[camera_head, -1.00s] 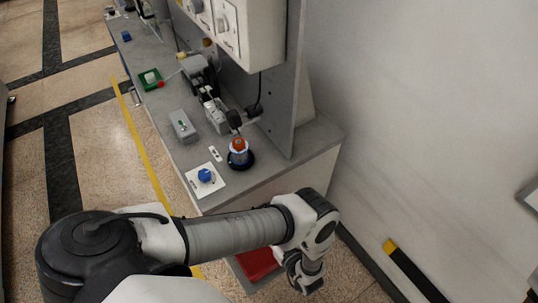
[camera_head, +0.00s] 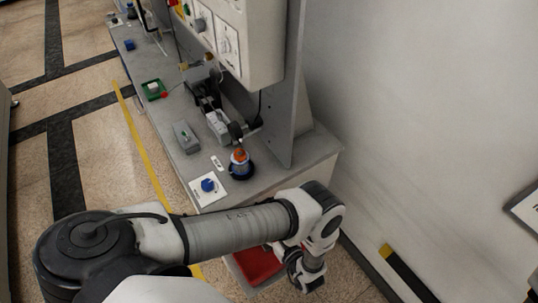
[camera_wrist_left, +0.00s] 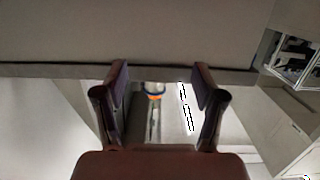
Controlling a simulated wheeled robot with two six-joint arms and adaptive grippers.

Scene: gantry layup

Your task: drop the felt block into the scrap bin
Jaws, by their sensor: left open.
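My left gripper (camera_head: 306,277) hangs low past the bench's near end, beside a red bin (camera_head: 262,265) that my arm partly covers. I cannot tell for sure that this bin is the scrap bin. In the left wrist view, the two fingers of my left gripper (camera_wrist_left: 160,74) are apart with nothing between them. No object in view is clearly the felt block. A small pale block (camera_head: 152,87) sits in a green tray on the bench, and a small blue block (camera_head: 129,45) lies farther back. My right gripper is not in view.
The grey bench (camera_head: 220,200) carries a blue knob on a white plate (camera_head: 209,187), an orange-topped round device (camera_head: 240,162) and a grey box (camera_head: 186,137). A panel cabinet (camera_head: 240,45) stands above it. The wall is on the right; open floor lies left.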

